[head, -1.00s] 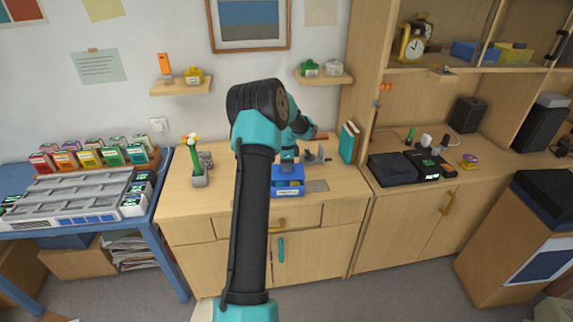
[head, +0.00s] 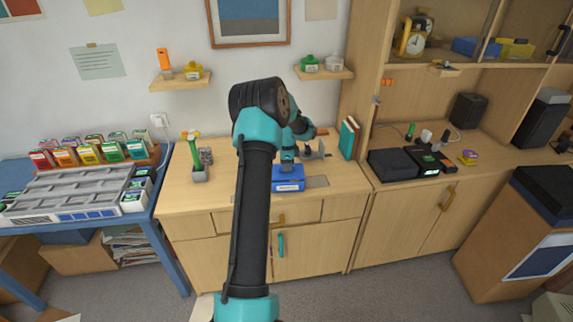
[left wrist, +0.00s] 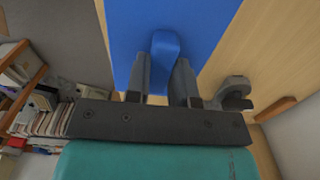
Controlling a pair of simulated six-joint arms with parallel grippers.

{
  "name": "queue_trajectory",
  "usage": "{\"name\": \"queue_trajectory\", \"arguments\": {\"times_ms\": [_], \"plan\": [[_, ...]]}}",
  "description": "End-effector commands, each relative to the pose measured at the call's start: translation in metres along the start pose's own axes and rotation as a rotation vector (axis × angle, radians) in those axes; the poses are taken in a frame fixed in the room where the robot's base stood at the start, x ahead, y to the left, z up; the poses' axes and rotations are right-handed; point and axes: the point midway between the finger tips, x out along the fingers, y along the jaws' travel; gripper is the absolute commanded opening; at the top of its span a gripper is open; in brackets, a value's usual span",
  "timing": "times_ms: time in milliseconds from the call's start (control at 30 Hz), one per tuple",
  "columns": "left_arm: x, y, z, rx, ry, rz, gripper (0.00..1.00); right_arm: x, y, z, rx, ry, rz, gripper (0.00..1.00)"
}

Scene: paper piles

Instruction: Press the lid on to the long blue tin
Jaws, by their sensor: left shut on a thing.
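The long blue tin (head: 288,186) stands on the wooden counter, with a pale label on its front. Its blue lid (head: 288,172) now covers its top; I cannot tell whether it is fully seated. My left gripper (head: 287,161) is directly above, pointing down. In the left wrist view the lid (left wrist: 125,25) fills the upper middle, and the fingers (left wrist: 161,75) are shut on its raised blue knob (left wrist: 165,45). The tin's body is hidden there beneath the lid. My right gripper is in neither view.
A flower vase (head: 198,172) is at the left.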

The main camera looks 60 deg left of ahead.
Motion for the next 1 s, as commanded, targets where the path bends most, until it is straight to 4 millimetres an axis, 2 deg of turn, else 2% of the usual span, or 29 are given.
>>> {"name": "queue_trajectory", "arguments": {"times_ms": [600, 633, 900, 1000], "plan": [[0.012, 0.000, 0.000, 0.000, 0.000, 0.000, 0.00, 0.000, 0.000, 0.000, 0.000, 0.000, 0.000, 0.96], [0.012, 0.000, 0.000, 0.000, 0.000, 0.000, 0.24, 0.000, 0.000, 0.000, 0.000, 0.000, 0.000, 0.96], [0.012, 0.000, 0.000, 0.000, 0.000, 0.000, 0.50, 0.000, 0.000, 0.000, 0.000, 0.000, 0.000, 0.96], [0.012, 0.000, 0.000, 0.000, 0.000, 0.000, 0.52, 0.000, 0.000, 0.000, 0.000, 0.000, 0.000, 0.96]]}}
